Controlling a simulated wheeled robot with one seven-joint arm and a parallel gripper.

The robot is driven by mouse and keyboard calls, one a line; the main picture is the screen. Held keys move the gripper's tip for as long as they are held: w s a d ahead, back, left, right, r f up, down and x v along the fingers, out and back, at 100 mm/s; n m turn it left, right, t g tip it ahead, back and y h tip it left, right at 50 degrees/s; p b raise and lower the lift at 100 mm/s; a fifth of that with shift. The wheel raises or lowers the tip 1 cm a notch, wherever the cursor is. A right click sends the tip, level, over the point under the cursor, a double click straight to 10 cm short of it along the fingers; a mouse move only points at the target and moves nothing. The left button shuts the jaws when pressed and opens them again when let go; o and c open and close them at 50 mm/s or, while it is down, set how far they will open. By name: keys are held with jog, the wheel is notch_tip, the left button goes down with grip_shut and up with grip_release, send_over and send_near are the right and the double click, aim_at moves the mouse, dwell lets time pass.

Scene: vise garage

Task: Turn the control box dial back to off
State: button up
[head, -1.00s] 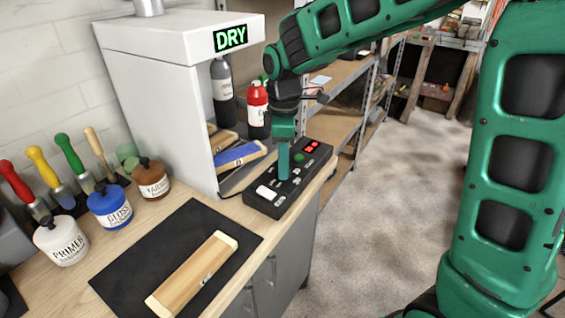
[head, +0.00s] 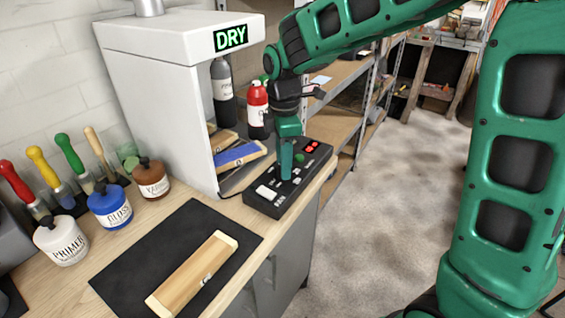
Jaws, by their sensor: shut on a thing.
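The black control box (head: 262,204) lies on the workbench in front of the white cabinet. It carries a white switch (head: 266,191), a green button (head: 299,158) and red lit parts (head: 312,147). My gripper (head: 286,177) points down onto the middle of the box, its fingers shut at the panel. The dial is not clearly visible; the fingers cover that spot. The white cabinet (head: 150,90) has a sign (head: 230,38) that reads DRY in green.
A wood block (head: 192,272) lies on a black mat (head: 130,268). Paint jars (head: 110,207) and several brushes (head: 73,160) stand at left. Bottles (head: 257,112) and a blue-topped block (head: 240,155) are in the cabinet's open bay. Shelves (head: 335,75) stand behind; open floor lies right.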

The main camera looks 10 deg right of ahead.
jog(key=o, duration=0.9)
jog(key=shift+w+d+r, duration=0.1)
jog(key=shift+w, duration=0.15)
jog(key=shift+o, duration=0.7)
jog(key=shift+s, duration=0.1)
notch_tip(320, 180, up, 11)
jog(key=shift+f, duration=0.2)
jog(key=s+d+f+m, duration=0.2)
jog(key=s+d+m, duration=0.45)
jog(key=d, duration=0.35)
jog(key=s+d+f+m, duration=0.1)
jog(key=s+d+m, duration=0.5)
jog(key=d, duration=0.4)
jog(key=s+d+f+m, duration=0.3)
jog(key=s+m, duration=0.3)
jog(key=s, duration=0.1)
jog(key=s+d+f+m, duration=0.3)
jog(key=s+m, duration=0.3)
jog(key=s, duration=0.2)
jog(key=shift+d+f, duration=0.3)
jog(key=shift+d, duration=0.45)
